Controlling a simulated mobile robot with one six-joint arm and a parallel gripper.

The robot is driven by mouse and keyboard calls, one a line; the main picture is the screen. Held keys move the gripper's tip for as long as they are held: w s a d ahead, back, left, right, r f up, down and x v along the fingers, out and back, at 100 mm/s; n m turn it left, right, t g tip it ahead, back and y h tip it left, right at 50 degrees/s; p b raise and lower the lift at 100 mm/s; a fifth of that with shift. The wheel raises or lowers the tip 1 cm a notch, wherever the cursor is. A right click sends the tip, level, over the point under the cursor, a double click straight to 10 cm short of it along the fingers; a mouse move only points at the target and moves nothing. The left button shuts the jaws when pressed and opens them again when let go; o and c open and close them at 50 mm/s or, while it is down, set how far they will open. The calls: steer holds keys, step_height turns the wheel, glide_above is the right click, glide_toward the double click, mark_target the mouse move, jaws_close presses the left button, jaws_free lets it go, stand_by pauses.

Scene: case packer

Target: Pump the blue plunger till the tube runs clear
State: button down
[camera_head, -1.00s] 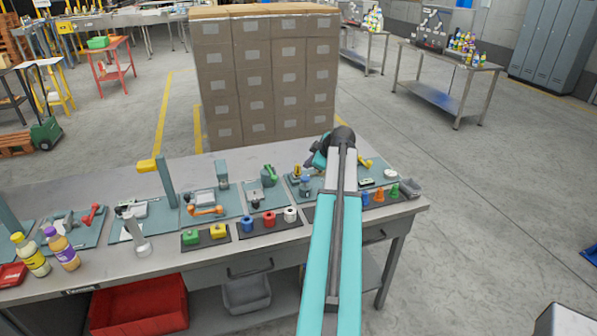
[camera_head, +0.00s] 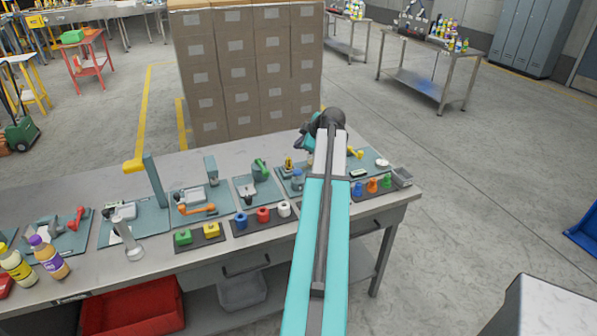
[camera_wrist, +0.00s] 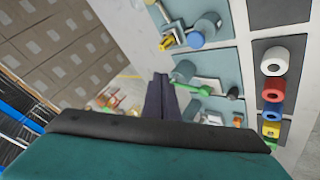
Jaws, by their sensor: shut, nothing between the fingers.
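A blue round knob (camera_wrist: 196,40) tops a grey cylinder on a teal mat in the wrist view; it looks like the plunger. In the head view a small grey-blue pump body (camera_head: 297,181) stands on the right-hand mat, just left of my arm. My gripper (camera_wrist: 160,84) shows in the wrist view as two dark fingers close together, shut and empty. They are apart from the knob, which lies up and to the right of them. In the head view my gripper end is largely hidden behind my arm. I cannot make out the tube or its contents.
The grey bench (camera_head: 160,262) carries several mats with small fixtures. Blue, red and white rollers (camera_head: 263,215) sit near the front edge, with coloured cones (camera_head: 372,185) right of my arm. Stacked cartons (camera_head: 250,75) stand behind the bench.

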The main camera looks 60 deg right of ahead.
glide_above(298, 170)
steer(key=s, duration=0.1)
steer(key=shift+s+a+f, duration=0.1)
steer(key=shift+a+f, duration=0.15)
steer(key=shift+f, duration=1.15)
steer(key=shift+s+a+f, duration=0.1)
steer(key=shift+a+f, duration=0.1)
steer(key=shift+f, duration=1.15)
steer(key=shift+w+f+b, duration=0.1)
steer(key=shift+f+b, duration=1.3)
steer(key=shift+b, duration=0.1)
steer(key=shift+f+b, duration=1.7)
steer(key=shift+b, duration=0.4)
stand_by(1.4)
